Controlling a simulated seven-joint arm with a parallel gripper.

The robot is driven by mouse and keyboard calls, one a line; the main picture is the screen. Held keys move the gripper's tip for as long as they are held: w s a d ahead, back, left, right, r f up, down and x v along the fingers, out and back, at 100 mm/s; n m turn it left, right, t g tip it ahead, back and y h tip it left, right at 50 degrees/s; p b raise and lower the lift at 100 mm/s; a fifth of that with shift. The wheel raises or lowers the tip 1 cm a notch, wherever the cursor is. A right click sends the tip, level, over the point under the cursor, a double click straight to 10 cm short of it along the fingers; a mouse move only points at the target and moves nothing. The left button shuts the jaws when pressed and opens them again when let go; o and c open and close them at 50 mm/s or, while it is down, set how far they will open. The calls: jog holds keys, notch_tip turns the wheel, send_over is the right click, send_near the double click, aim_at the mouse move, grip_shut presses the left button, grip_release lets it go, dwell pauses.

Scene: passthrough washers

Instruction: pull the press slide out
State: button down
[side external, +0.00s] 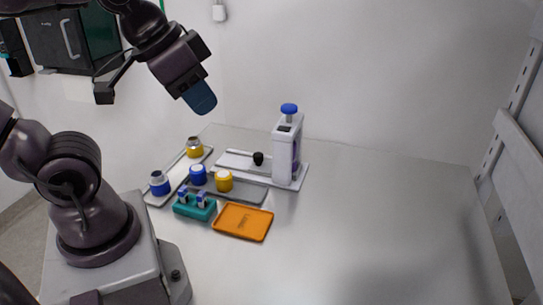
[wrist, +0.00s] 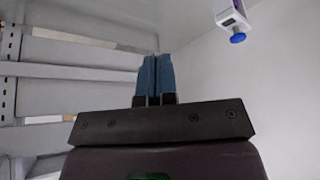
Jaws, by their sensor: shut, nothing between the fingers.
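The white press (side external: 287,152) stands upright on its white base plate at the back of the table, with a blue knob (side external: 289,108) on top. The press slide (side external: 240,163) is the pale track running left from the press, with a small black knob (side external: 258,158) on it. My gripper (side external: 203,104) is high above the table, up and left of the press, touching nothing. Its blue fingers (wrist: 156,77) are shut together in the wrist view. The press's upper part and blue knob (wrist: 237,38) show at the top right of the wrist view.
A light tray (side external: 181,175) holds a yellow jar and a blue jar at its ends. A grey tray (side external: 248,190) bears a blue and a yellow jar. A teal block (side external: 194,207) and an orange tray (side external: 243,222) lie in front. The table's right side is clear.

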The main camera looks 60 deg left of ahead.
jog(key=c, duration=1.6)
grip_release()
jog(key=o, duration=0.4)
jog(key=shift+w+a+f, duration=0.1)
jog(key=shift+a+f, duration=0.15)
jog(key=shift+f, duration=0.05)
jog(key=shift+c, duration=0.2)
jog(key=o, duration=0.5)
jog(key=shift+w+a+f+n+g, duration=0.6)
jog(key=shift+w+a+f+g, duration=0.2)
jog(key=shift+a+f+g, duration=0.15)
jog(key=shift+c, duration=0.2)
jog(key=n+g, duration=0.4)
jog(key=n, duration=0.2)
send_near(258, 155)
notch_tip(258, 155, down, 10)
jog(key=shift+r, duration=0.1)
